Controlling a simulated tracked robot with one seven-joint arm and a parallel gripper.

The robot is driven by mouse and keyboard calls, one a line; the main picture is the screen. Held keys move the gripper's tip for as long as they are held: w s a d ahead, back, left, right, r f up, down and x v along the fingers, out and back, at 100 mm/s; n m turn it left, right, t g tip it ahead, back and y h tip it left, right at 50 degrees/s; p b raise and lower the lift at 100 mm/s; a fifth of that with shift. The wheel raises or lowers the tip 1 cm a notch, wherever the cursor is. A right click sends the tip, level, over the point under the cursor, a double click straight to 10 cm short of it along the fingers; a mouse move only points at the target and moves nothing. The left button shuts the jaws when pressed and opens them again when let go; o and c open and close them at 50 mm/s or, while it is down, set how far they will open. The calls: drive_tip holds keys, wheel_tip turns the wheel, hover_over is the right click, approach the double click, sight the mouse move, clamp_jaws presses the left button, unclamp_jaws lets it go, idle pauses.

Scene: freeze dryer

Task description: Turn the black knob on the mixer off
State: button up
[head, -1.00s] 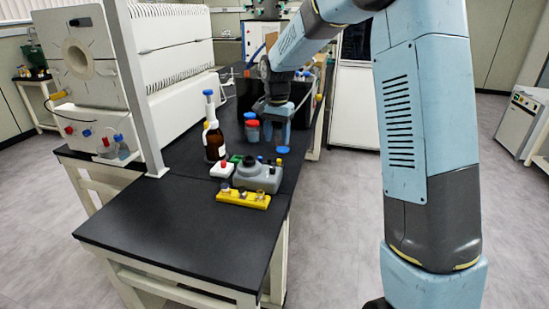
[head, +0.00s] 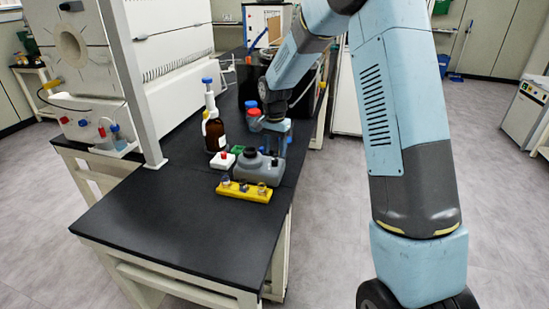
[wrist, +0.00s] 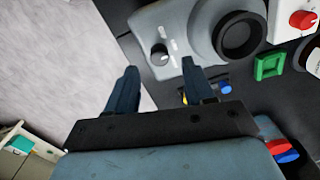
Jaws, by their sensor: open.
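The mixer (head: 258,169) is a grey unit with a black cup on top, standing on the black bench. In the wrist view the mixer (wrist: 185,30) is at the top, and its black knob (wrist: 160,54) with a white mark shows on the grey face. The knob is hidden in the head view. My gripper (wrist: 159,66) is open and empty, and the knob appears between its two dark fingertips. I cannot tell whether they touch it. In the head view my gripper (head: 275,143) is just behind the mixer, its tips partly hidden.
A yellow rack (head: 243,192) with small vials lies in front of the mixer. A white box with a red knob (head: 222,161), a green piece (head: 237,150) and a brown bottle (head: 215,135) stand to its left. Red-capped and blue-capped containers (head: 253,112) are behind. The front bench is clear.

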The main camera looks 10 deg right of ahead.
sight(275, 159)
drive_tip(key=shift+f, duration=2.05)
clamp_jaws()
